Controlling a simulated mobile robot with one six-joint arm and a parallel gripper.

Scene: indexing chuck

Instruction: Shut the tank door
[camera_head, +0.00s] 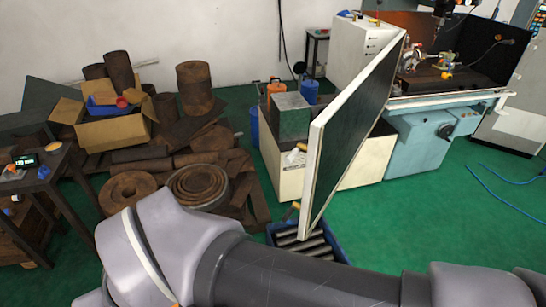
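The tank door (355,137) appears to be the large upright panel with a dark face and white edges. It stands swung out at an angle from the machine toward me, so it is open. The tank (440,78) is at the upper right, with its front open above the teal machine base (428,141). The near end of the door reaches low over a blue crate. My arm crosses the bottom of the view and runs off toward the right edge. My gripper is not in view.
The blue crate (334,249) of dark bars sits under the door's near end. Rusty metal stock and cardboard boxes (112,130) are piled on the left. A dark table (48,184) stands at far left. A blue hose (500,199) lies on open green floor at right.

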